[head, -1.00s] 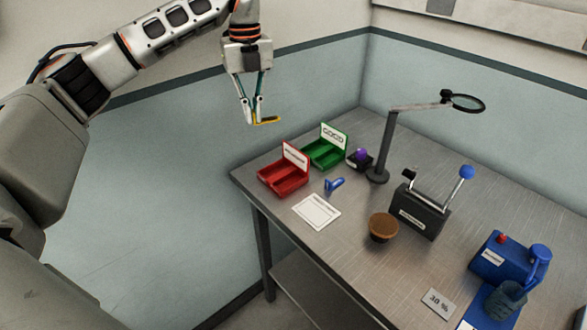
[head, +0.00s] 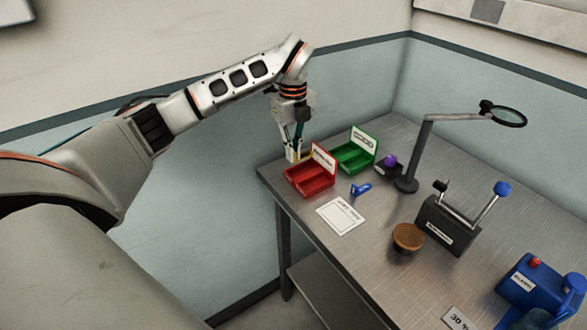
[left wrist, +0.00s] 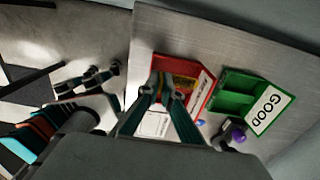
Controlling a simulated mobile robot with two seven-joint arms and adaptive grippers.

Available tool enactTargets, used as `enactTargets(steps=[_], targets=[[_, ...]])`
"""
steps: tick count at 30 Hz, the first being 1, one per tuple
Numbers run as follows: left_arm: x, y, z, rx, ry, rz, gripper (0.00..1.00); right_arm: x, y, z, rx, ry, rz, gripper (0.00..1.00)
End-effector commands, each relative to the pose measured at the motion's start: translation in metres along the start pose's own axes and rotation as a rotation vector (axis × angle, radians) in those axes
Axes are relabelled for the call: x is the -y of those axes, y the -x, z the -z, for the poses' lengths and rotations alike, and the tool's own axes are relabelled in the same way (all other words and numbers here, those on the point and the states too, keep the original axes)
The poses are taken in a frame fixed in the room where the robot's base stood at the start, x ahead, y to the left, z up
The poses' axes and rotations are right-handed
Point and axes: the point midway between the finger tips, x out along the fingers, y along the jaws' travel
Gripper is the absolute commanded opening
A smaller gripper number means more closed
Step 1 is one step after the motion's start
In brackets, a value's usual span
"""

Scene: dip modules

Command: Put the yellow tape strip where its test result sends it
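A white card (head: 341,217) and a small blue object (head: 361,189) lie in front of the bins. A magnifier lamp (head: 408,184), a black lever device (head: 446,226), a brown round pot (head: 407,238) and a blue machine (head: 543,284) stand further right.

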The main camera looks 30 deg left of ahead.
Motion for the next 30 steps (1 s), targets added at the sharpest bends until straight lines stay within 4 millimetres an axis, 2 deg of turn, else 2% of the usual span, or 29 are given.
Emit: enactTargets(steps=[1,9,16,23,24,25,30], targets=[[-0.001,-0.009,0.001,-0.002,0.0,-0.002,0.0,0.0,0.0,0.0,0.0,0.0,0.0,0.4],[0.0,-0.028,0.0,0.0,-0.001,0.0,0.0,0.0,0.0,0.0,0.0,0.0,0.0,0.4],[0.0,-0.057,0.001,-0.001,-0.001,-0.001,0.0,0.0,0.0,0.001,-0.002,0.0,-0.001,0.4],[-0.001,-0.063,0.001,0.0,-0.001,-0.004,0.0,0.0,0.0,0.002,-0.004,0.0,-0.001,0.4],[-0.001,-0.062,0.0,0.0,-0.001,-0.003,0.12,0.0,0.0,0.002,-0.004,0.0,-0.001,0.4],[-0.001,-0.062,0.0,0.0,-0.001,-0.003,0.2,-0.001,0.0,0.002,-0.004,0.0,-0.001,0.4],[0.0,-0.061,0.0,0.0,0.0,-0.001,0.21,-0.001,0.0,0.003,-0.005,0.0,-0.001,0.4]])
